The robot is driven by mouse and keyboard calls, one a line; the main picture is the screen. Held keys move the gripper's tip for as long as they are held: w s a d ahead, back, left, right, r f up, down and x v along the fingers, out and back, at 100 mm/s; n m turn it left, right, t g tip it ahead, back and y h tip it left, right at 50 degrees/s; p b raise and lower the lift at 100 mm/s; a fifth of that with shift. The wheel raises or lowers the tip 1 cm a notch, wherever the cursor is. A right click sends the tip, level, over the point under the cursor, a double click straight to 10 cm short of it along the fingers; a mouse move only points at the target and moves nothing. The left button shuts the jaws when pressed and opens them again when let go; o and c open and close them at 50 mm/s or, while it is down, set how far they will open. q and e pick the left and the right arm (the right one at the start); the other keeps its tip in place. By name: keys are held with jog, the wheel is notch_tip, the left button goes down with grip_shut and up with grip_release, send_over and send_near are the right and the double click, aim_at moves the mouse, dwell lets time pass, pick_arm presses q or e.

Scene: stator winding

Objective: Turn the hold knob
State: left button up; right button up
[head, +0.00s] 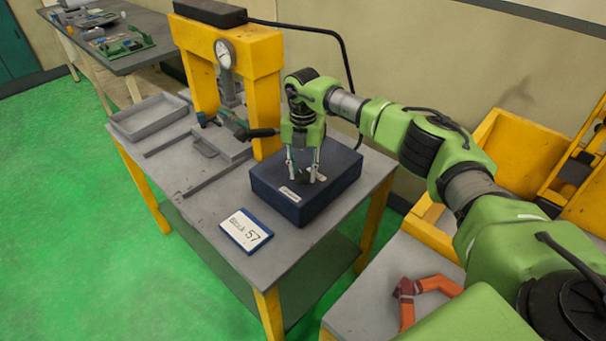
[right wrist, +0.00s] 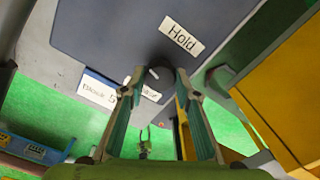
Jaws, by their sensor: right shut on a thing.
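A dark blue control box (head: 335,189) stands on the grey table beside the yellow press. On its top is a dark round knob (right wrist: 158,76), next to a white label reading "Hold" (right wrist: 181,36). My right gripper (head: 303,174) points down onto the box top. In the right wrist view its two fingers (right wrist: 159,76) are on either side of the knob, shut on it. In the head view the fingers partly hide the knob.
A yellow press (head: 265,50) with a round gauge (head: 225,54) stands behind the box. A sign reading "Block 57" (head: 246,229) lies in front of it. A grey tray (head: 147,117) is at the far left. An orange part (head: 407,305) lies at the lower right.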

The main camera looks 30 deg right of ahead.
aim_at(303, 174)
jog(key=n+b, duration=0.2)
jog(key=n, duration=0.3)
jog(key=shift+n, duration=0.3)
jog(key=n+b, duration=0.2)
jog(key=n, duration=0.9)
jog(key=shift+w+b, duration=0.1)
jog(key=shift+b, duration=0.3)
jog(key=shift+r+n+b, duration=0.1)
jog(key=shift+n+b, duration=0.2)
jog(key=shift+n, duration=1.8)
jog(key=o, duration=1.1)
notch_tip(303, 174, up, 12)
